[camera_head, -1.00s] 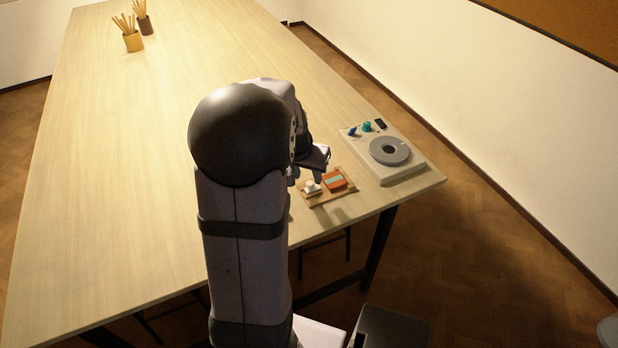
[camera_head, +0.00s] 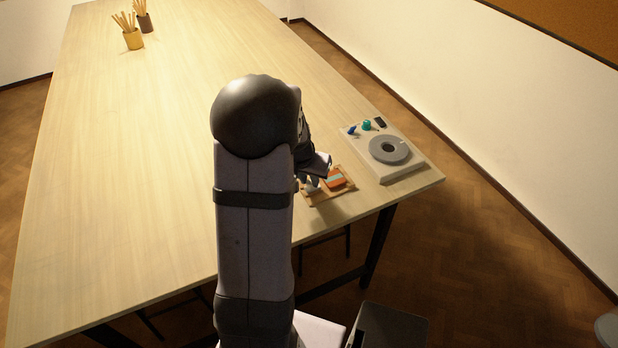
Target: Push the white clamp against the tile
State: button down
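The tile (camera_head: 334,178) is orange-red with a pale blue-green band and lies on a small wooden board (camera_head: 322,199) near the table's right front edge. The white clamp (camera_head: 312,189) is on the board just left of the tile and is mostly covered by my gripper. I cannot tell whether the clamp touches the tile. My gripper (camera_head: 308,182) is low over the left part of the board, at the clamp. Its fingers are small and partly hidden by my arm, so their opening does not show.
A pale device with a grey ring (camera_head: 389,149) stands right of the board, with a blue knob (camera_head: 352,131), a green knob (camera_head: 367,125) and a black piece (camera_head: 380,122) on it. Two holders of sticks (camera_head: 133,39) stand far left. The table's middle is clear.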

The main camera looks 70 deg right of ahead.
aim_at(312, 198)
jog(key=shift+s+d, duration=0.75)
jog(key=c, duration=1.6)
grip_release()
jog(key=shift+b+v, duration=0.75)
jog(key=shift+v, duration=2.95)
